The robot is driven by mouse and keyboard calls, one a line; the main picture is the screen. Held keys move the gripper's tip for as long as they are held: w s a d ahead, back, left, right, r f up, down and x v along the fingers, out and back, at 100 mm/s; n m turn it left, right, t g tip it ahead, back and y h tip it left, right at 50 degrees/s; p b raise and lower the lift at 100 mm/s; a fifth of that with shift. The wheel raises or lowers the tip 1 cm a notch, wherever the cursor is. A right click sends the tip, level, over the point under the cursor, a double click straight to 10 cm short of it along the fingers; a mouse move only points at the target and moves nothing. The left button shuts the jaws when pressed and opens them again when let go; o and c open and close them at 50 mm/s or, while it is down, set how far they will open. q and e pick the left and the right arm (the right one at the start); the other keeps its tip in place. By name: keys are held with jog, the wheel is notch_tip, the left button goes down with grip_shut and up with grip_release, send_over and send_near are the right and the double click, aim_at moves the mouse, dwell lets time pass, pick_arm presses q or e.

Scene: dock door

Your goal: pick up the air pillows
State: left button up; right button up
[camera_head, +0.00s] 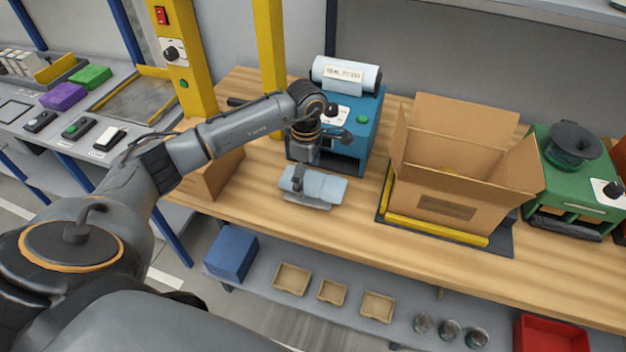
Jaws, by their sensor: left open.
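The pale blue, see-through air pillows (328,187) lie on the wooden bench, just in front of a blue machine (366,128) with a white roll (345,75) on top. A small grey plate shows at their near edge. My left gripper (299,190) points down over the left part of the pillows, with its jaws open. It covers part of them, and I cannot tell whether a finger touches them. My right gripper is not in view.
An open cardboard box (447,180) with yellow edging at its front stands on the bench to the right. A green machine (580,180) is beyond it. A brown carton (212,170) is behind my left arm. Bare bench (360,235) lies in front of the pillows.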

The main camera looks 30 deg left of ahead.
pick_arm(q)
jog(key=c, duration=1)
jog(key=shift+r, duration=0.15)
